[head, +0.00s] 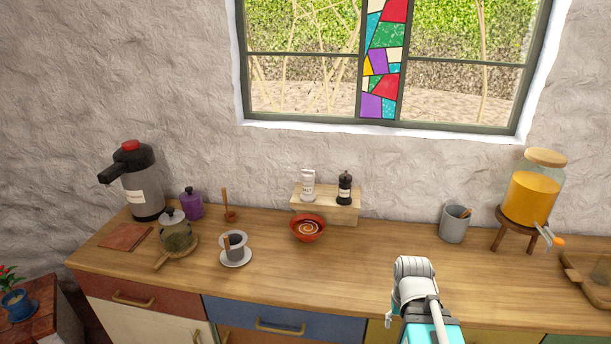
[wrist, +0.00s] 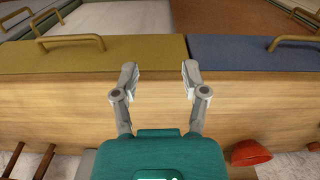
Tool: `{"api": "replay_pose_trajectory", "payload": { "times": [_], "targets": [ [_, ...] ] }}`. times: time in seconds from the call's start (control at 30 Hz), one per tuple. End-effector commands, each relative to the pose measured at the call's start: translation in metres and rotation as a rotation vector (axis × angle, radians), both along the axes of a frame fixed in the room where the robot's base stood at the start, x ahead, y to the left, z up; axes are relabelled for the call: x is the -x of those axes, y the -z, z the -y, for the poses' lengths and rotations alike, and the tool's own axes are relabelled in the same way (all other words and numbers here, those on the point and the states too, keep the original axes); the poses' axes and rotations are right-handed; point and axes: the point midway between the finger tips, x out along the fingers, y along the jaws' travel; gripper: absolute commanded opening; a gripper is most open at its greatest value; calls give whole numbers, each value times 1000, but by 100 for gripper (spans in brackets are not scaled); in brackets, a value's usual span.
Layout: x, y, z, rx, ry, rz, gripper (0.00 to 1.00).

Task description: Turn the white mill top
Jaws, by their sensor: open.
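The white mill (head: 308,186) stands upright on a small wooden riser (head: 326,209) against the back wall in the head view. A black mill (head: 344,188) stands on the same riser to its right. My gripper (wrist: 160,71) is open and empty in the wrist view, its two fingers apart. It is over the counter by the drawer fronts, away from the mill. In the head view my arm is at the front of the counter, right of the riser, and the fingers cannot be made out. The white mill cannot be made out in the wrist view.
A red bowl (head: 308,228) stands just in front of the riser; it also shows in the wrist view (wrist: 248,153). The counter (head: 345,268) between is clear.

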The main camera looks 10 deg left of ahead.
Motion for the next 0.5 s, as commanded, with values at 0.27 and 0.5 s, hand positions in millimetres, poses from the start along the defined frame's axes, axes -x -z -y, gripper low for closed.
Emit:
{"api": "replay_pose_trajectory", "payload": {
  "times": [0.27,0.5],
  "targets": [
    [-1,0,0,3,-5,2,78],
    [-22,-1,-10,86,-111,52,98]
  ]
}}
